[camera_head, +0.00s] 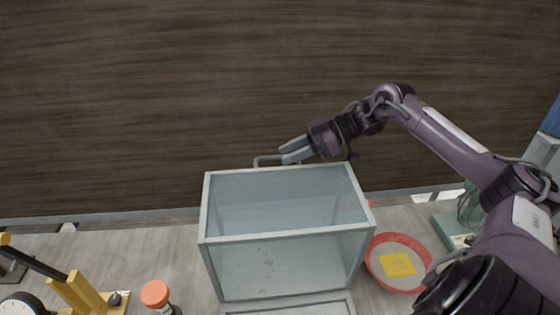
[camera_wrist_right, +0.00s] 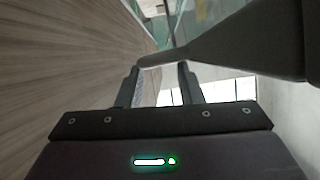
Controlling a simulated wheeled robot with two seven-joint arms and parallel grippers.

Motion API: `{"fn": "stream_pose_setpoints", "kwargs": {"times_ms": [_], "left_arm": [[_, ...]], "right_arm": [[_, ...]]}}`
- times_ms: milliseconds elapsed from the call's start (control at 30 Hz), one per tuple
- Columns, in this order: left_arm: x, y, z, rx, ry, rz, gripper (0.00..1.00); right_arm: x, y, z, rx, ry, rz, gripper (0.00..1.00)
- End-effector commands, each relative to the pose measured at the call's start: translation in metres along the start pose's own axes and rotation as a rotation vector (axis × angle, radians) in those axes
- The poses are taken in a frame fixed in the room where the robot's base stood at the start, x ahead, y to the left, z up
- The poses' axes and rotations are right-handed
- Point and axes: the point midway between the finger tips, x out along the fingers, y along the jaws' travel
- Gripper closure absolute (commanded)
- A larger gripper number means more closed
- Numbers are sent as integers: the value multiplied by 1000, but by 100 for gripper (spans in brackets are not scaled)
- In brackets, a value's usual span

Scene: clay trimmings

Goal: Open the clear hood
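The clear hood (camera_head: 287,237) is a see-through box with a pale grey frame, standing at the middle front of the head view. A grey bar handle (camera_head: 262,160) sticks out from its far top edge. My right gripper (camera_head: 282,150) is at that far edge, beside the handle, with its fingers apart. In the right wrist view, the gripper (camera_wrist_right: 158,80) is open, and a grey bar (camera_wrist_right: 160,60) crosses at its fingertips. I cannot tell whether the fingers touch it. My left gripper is not in view.
A red-rimmed bowl (camera_head: 372,262) with a yellow piece (camera_head: 397,264) stands right of the hood. An orange-capped bottle (camera_head: 155,294) and a yellow stand with a black arm (camera_head: 75,292) are on the left. A green-based item (camera_head: 452,228) stands farther right.

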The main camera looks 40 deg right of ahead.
Motion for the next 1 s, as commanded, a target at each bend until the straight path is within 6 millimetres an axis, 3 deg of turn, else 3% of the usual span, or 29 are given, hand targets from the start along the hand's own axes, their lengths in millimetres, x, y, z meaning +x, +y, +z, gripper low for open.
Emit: {"fn": "stream_pose_setpoints", "kwargs": {"times_ms": [33,300,1000], "left_arm": [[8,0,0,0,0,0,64],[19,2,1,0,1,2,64],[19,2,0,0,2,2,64]], "right_arm": [[-8,1,6,4,-5,2,68],[-39,0,3,2,-2,-1,68],[-42,0,1,2,-1,-1,68]]}}
